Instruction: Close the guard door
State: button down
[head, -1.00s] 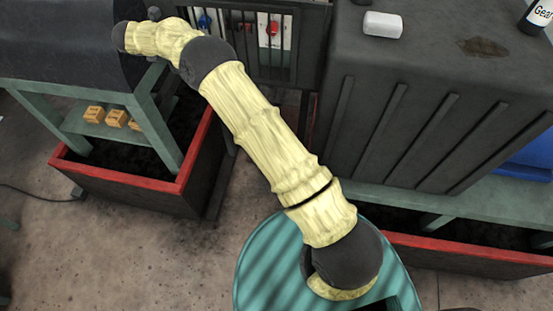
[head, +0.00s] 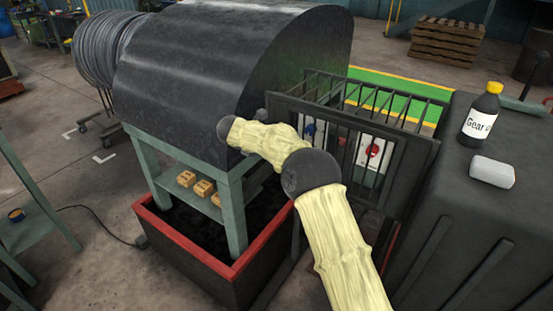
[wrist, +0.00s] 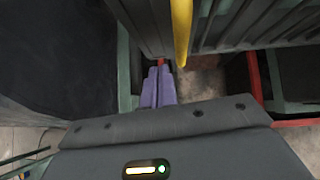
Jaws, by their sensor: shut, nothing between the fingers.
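The guard door appears to be the dark barred panel (head: 345,150) between the black drum cover and the dark ribbed housing in the head view. Its bars (wrist: 235,25) seem to show at the top of the wrist view, with a yellow bar (wrist: 182,30), perhaps its handle, at their left. How far the door stands open is unclear. My gripper (wrist: 158,68) shows in the wrist view as two purple fingers, shut and empty. It is just left of and below the yellow bar, apart from it in the picture. In the head view, my arm hides the fingers.
The drum cover (head: 215,75) stands at left on a green frame above a red-edged pit (head: 185,235). The ribbed housing (head: 460,230) stands at right, with a bottle (head: 481,115) and white block (head: 492,172) on top. Red and blue controls (head: 373,150) sit behind the bars.

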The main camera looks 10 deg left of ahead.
jog(key=a+b+v, duration=0.1)
jog(key=v, duration=0.7)
jog(key=shift+d, duration=0.1)
jog(key=d+r+n+t+y, duration=0.25)
jog(key=d+r+n, duration=0.2)
jog(key=n, duration=0.55)
jog(key=d+r+n+t+y, duration=0.25)
jog(key=d+n, duration=0.35)
jog(key=n, duration=0.4)
jog(key=s+d+f+n+g, duration=0.3)
jog(key=s+d+f+n, duration=0.2)
jog(key=s, duration=0.6)
jog(key=s+d+f+n+g+h+p, duration=0.1)
jog(key=s+d+f+n+g, duration=0.3)
jog(key=s+d+n, duration=0.4)
jog(key=s+d+f+n+g, duration=0.3)
jog(key=s+d+f+n, duration=0.2)
jog(key=s, duration=0.9)
jog(key=d+n, duration=0.2)
jog(key=d, duration=0.2)
jog(key=shift+s+f+g+h+p, duration=0.3)
jog(key=shift+s+f+g+h, duration=0.05)
jog(key=shift+g+h, duration=0.05)
